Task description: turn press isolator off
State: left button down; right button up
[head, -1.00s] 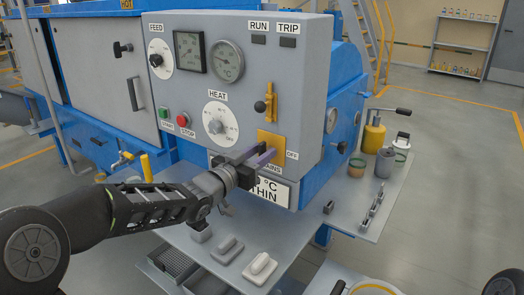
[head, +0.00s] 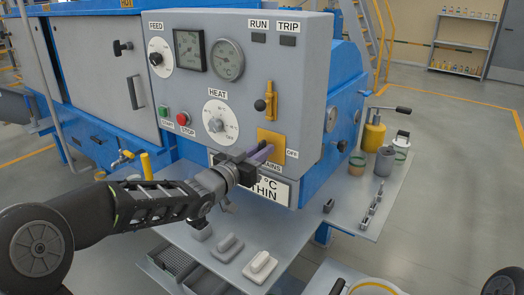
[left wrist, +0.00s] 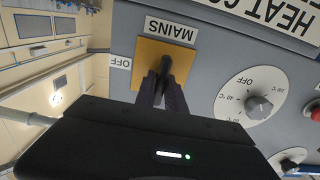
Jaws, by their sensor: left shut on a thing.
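The press isolator is a dark handle on a yellow square plate (head: 272,136), low on the right of the grey panel (head: 300,95). An OFF label (head: 291,154) is at the plate's right side. In the left wrist view the plate (left wrist: 148,58) appears upside down, with the MAINS label (left wrist: 170,29) above it and OFF to its left. My left gripper (head: 262,154) is at the plate, its fingers (left wrist: 163,92) shut on the dark handle (left wrist: 165,66). The fingers hide most of the handle in the head view. My right gripper is out of view.
A lever on a yellow bracket (head: 270,100) sits just above the plate. The HEAT dial (head: 218,123) and red STOP button (head: 183,119) are to the left. A side shelf (head: 345,212) with cans stands right; grey blocks (head: 260,266) lie on the lower tray.

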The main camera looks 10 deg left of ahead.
pick_arm(q)
jog(key=shift+f, duration=0.1)
jog(key=m+b, duration=0.1)
jog(key=b, duration=0.1)
jog(key=shift+f+m+b, duration=0.15)
jog(key=shift+m+b, duration=0.2)
jog(key=shift+m, duration=0.05)
jog(key=m+b, duration=0.3)
jog(key=shift+d+b, duration=0.15)
jog(key=shift+b, duration=0.25)
jog(key=m+b, duration=0.2)
jog(key=m, duration=0.1)
jog(key=shift+s, duration=0.1)
jog(key=m+b, duration=0.4)
jog(key=m, duration=0.1)
jog(key=shift+d+f, duration=0.15)
jog(key=m+b, duration=0.2)
jog(key=m, duration=0.3)
